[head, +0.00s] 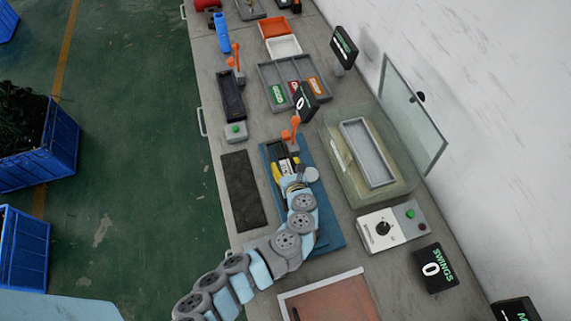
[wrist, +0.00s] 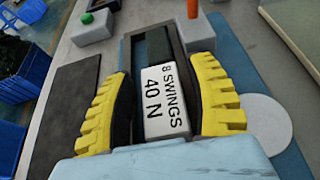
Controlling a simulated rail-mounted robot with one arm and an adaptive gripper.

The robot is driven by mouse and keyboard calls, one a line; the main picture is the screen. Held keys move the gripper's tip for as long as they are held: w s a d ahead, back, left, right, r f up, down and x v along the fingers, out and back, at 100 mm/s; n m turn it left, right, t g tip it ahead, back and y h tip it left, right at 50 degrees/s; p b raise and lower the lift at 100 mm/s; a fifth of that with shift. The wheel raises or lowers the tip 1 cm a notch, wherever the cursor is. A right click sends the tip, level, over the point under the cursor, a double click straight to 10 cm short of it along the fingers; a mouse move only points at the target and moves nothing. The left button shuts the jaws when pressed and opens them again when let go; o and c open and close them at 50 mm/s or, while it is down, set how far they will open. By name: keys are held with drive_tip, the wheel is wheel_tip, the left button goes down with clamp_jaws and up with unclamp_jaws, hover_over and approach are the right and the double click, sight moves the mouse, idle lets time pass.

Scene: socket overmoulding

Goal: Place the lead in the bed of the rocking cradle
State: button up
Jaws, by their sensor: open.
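My gripper (wrist: 160,100) is open, its yellow ribbed fingers on either side of a white block (wrist: 165,100) printed "8 SWINGS 40 N". I cannot tell whether they touch it. The block sits at the near end of a dark channel (wrist: 153,44) between grey rails. In the head view my gripper (head: 281,174) is low over this long fixture on a blue board (head: 330,228), and an orange-handled clamp (head: 293,128) stands at its far end. I cannot make out a separate lead. No label marks the rocking cradle's bed.
A dark mat (head: 243,192) lies left of the board. A glass-walled case (head: 340,170) with a raised pane stands right, a knob box (head: 381,229) and a "SWINGS 0" display (head: 433,268) nearer. A green-button box (head: 236,133) and a sectioned tray (head: 270,73) lie beyond.

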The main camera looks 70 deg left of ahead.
drive_tip(key=shift+f+b, duration=0.4)
drive_tip(key=shift+b, duration=0.2)
drive_tip(key=v, duration=1.6)
drive_tip(key=shift+w+d+r, duration=0.2)
drive_tip(key=shift+d, duration=0.15)
drive_tip(key=shift+o, duration=1.2)
drive_tip(key=shift+d+r, duration=0.15)
drive_tip(key=shift+d, duration=0.2)
